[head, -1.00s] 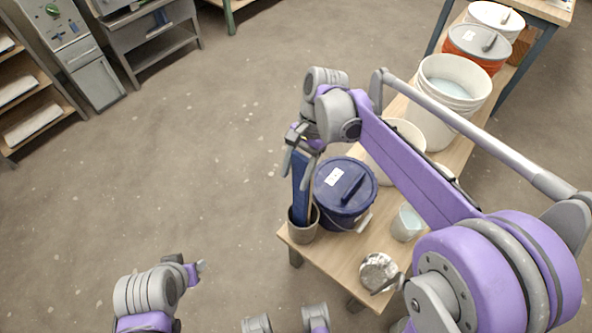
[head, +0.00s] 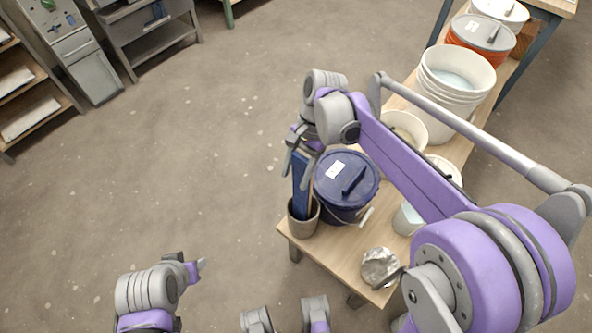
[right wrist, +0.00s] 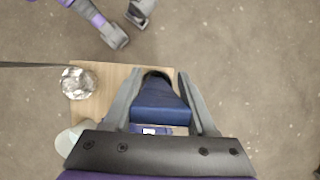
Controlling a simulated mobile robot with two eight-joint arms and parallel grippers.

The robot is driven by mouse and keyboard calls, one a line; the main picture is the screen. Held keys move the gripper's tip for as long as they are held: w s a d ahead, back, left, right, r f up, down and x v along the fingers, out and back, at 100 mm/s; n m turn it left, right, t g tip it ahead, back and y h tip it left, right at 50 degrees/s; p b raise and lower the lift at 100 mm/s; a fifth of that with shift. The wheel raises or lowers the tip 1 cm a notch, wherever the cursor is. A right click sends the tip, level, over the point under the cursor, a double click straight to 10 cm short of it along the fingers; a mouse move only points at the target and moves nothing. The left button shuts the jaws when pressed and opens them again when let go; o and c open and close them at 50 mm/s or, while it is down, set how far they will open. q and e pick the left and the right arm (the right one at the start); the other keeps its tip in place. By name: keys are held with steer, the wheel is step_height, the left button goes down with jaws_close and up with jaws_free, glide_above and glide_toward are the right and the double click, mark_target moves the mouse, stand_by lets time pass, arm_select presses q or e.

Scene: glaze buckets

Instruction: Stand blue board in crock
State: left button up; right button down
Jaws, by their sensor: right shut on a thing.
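The blue board (head: 301,184) stands nearly upright, with its lower end inside the mouth of the grey-brown crock (head: 304,226) at the table's near left corner. Whether it touches the crock's bottom is hidden. My right gripper (head: 299,164) is shut on the upper part of the board, above the crock. In the right wrist view the blue board (right wrist: 160,112) lies between the two fingers, and the crock is mostly hidden behind it. My left gripper (head: 200,266) is low at the left, away from the table; its jaw opening is unclear.
A dark blue lidded bucket (head: 335,205) stands close beside the crock on the wooden table (head: 345,255). A silvery crumpled-looking vessel (head: 380,266) and a pale cup (head: 407,218) are nearby. White and orange buckets line the back. Open floor lies left of the table.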

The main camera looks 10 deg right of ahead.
steer(key=shift+f+b, duration=0.45)
steer(key=shift+f, duration=0.35)
steer(key=shift+c, duration=0.6)
jaws_free()
steer(key=shift+c, duration=0.4)
steer(key=shift+w+r+p, duration=0.1)
steer(key=shift+r+p, duration=0.2)
steer(key=shift+p, duration=0.3)
steer(key=shift+d, duration=0.1)
steer(key=shift+r, duration=0.1)
